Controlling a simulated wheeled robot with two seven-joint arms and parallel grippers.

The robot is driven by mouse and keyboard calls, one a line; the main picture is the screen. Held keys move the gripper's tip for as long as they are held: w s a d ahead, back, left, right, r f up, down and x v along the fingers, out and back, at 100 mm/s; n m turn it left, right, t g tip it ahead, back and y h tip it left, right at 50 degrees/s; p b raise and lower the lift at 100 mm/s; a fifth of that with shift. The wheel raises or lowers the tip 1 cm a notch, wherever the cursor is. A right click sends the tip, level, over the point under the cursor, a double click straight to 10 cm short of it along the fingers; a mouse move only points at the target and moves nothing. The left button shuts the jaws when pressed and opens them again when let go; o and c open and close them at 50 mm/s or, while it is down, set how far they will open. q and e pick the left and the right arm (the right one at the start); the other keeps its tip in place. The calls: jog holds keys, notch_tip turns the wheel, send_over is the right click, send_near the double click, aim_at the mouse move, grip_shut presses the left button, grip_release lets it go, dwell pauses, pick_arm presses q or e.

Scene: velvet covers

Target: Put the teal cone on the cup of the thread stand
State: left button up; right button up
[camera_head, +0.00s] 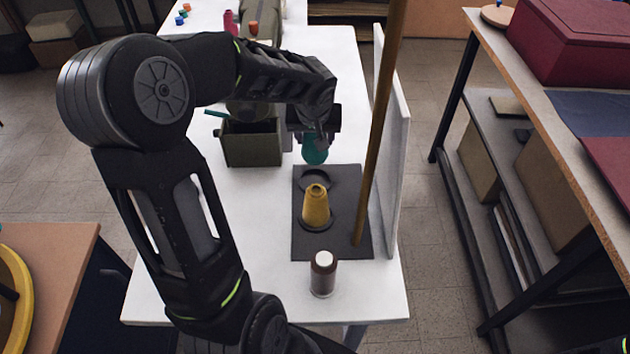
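The teal cone (315,153) hangs under my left gripper (315,136), which appears shut on its upper part. The fingertips are partly hidden by the gripper body. The thread stand (343,247) is a dark flat base with a tall brown post (383,115) on its right side. Its far cup (314,181) is an empty dark ring just below the teal cone in the picture. A yellow cone (316,208) stands upright on the near cup. The cone's height above the far cup is hard to judge. My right gripper is out of view.
A dark green bin (252,148) stands left of the teal cone. A brown bottle with a white cap (323,273) stands near the front edge. A white upright panel (395,150) borders the table's right side. The white table (210,250) is clear at front left.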

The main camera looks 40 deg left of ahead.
aim_at(315, 165)
pick_arm(q)
jog(key=shift+f, duration=3.15)
jog(key=shift+f+b, duration=0.3)
jog(key=shift+f, duration=1.55)
jog(key=shift+f, duration=0.15)
jog(key=o, duration=1.4)
